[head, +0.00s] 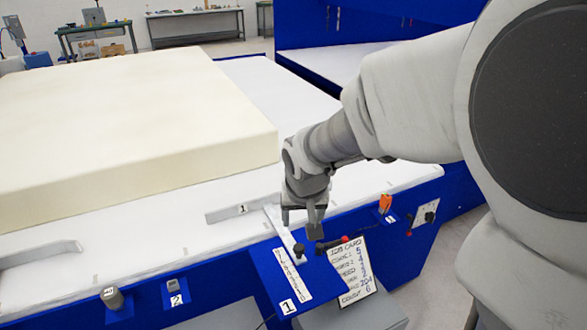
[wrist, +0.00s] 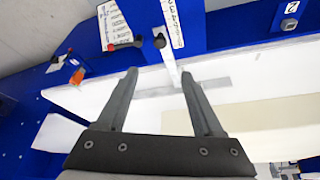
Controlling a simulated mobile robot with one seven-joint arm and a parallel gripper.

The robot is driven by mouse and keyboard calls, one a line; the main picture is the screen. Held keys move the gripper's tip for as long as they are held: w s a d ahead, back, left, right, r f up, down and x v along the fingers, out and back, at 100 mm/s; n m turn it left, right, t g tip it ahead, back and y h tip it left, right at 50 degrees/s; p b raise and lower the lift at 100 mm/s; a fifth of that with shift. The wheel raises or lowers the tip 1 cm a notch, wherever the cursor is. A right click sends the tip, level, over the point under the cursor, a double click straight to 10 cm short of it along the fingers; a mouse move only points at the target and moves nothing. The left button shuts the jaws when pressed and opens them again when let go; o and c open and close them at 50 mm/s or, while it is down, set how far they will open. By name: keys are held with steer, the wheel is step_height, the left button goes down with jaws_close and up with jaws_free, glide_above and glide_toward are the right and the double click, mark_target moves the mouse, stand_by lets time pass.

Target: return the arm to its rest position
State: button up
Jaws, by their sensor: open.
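My arm (head: 410,95) reaches in from the right in the head view, bent down toward the front edge of the white table. My gripper (head: 304,218) hangs above the table edge, just behind the blue control panel. In the wrist view my gripper (wrist: 160,85) shows two dark fingers spread apart with nothing between them. The white bar (wrist: 170,50) of the panel's slide lies beyond and between the fingertips. I cannot tell whether the fingers touch anything.
A large cream foam block (head: 130,120) lies on the white table (head: 225,225) to the left. The blue panel (head: 285,280) carries a scale, a black knob (head: 299,250) and a red-tipped lever (head: 332,243). A job card (head: 351,272) hangs beside it. An orange switch (head: 385,203) sits further right.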

steer(key=s+d+r+p, duration=0.1)
steer(key=s+d+r, duration=0.2)
steer(key=s, duration=0.3)
steer(key=s+d+r+p, duration=0.1)
steer(key=s+d+r, duration=0.2)
steer(key=s+r, duration=0.3)
steer(key=s+d+r+t+p, duration=0.1)
steer(key=s+d+r+p, duration=0.1)
steer(key=s+r, duration=0.3)
steer(key=shift+s+d+r, duration=0.2)
steer(key=shift+s+d, duration=0.7)
steer(key=shift+s, duration=0.3)
steer(key=shift+a, duration=0.2)
steer(key=shift+w, duration=0.1)
